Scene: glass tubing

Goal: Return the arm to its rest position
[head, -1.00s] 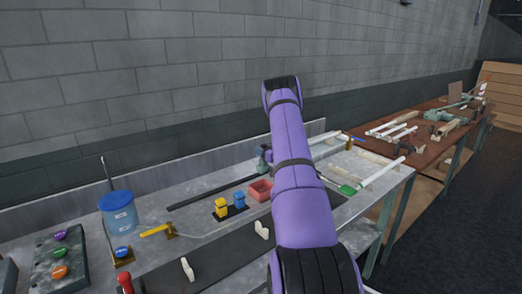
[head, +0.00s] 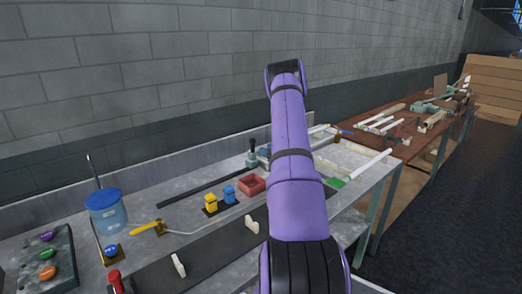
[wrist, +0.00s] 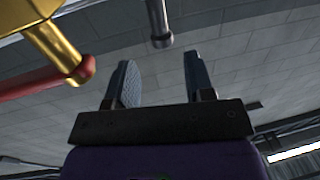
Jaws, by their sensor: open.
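My purple arm (head: 292,125) rises over the right part of the grey workbench in the head view and bends at a dark-banded joint at its top. My gripper is out of sight in the head view. In the wrist view my gripper (wrist: 160,82) shows two dark fingers standing apart with nothing between them. Behind the fingers is a grey block or panel wall, with no bench surface in that view.
The wrist view shows a brass fitting (wrist: 55,48), a red rod (wrist: 30,83) and a metal rod (wrist: 158,22) near the fingers. The bench holds a blue-lidded bucket (head: 106,212), a red bin (head: 251,185), and yellow (head: 210,202) and blue (head: 229,194) pieces. A wooden table (head: 405,130) stands beyond.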

